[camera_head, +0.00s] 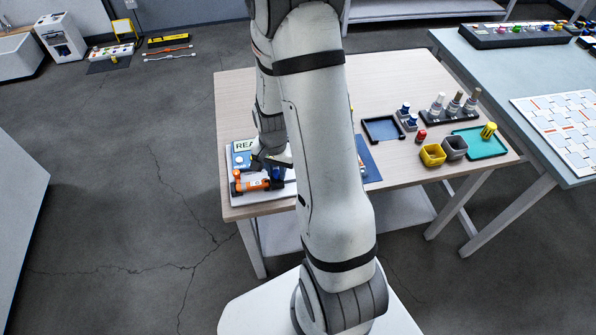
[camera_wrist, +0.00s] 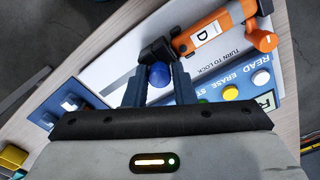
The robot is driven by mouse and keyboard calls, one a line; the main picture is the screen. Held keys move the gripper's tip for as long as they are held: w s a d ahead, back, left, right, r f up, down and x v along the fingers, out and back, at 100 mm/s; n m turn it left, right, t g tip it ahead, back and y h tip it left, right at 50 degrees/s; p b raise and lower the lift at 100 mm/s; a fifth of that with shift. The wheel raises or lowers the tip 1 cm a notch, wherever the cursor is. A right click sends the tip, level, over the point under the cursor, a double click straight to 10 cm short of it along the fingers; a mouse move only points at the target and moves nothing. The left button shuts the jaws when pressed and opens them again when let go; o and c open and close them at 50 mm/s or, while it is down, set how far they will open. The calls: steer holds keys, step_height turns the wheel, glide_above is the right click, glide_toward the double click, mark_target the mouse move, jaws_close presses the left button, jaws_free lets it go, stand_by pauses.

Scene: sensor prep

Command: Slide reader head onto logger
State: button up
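The orange logger (camera_wrist: 208,35) with a white "D" label lies on the white board at the top of the wrist view. It also shows in the head view (camera_head: 258,184) at the table's front left corner. A black reader head (camera_wrist: 156,50) with a round blue knob (camera_wrist: 160,75) is at the logger's left end. The two look touching or nearly so; I cannot tell how far they overlap. My gripper (camera_wrist: 158,82) has a finger on each side of the blue knob and appears shut on it. In the head view my arm hides part of this area.
A blue panel (camera_wrist: 215,95) with READ and ERASE buttons lies right beside my gripper. An orange knob (camera_wrist: 264,40) stands by "TURN TO LOCK". A blue fixture (camera_wrist: 65,108) is at left. Cups (camera_head: 432,155), a teal tray (camera_head: 482,148) and a dark tray (camera_head: 383,130) are farther right.

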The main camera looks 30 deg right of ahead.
steer(key=o, duration=0.3)
steer(key=shift+r, duration=0.15)
steer(key=shift+r+p, duration=2.35)
steer(key=shift+r, duration=1)
steer(key=shift+r, duration=0.1)
steer(key=s+a+r+n+t, duration=0.1)
steer(key=s+a+r+n, duration=0.1)
steer(key=r, duration=0.6)
steer(key=s+a+r+n+t, duration=0.1)
steer(key=s+a+r+n, duration=0.1)
steer(key=s+r+n, duration=0.2)
steer(key=s+a+r+n+t, duration=0.1)
steer(key=s+a+r+n, duration=0.1)
steer(key=s+r, duration=0.6)
steer(key=shift+s+r+n, duration=0.2)
steer(key=shift+r+n, duration=0.4)
steer(key=shift+r, duration=1.2)
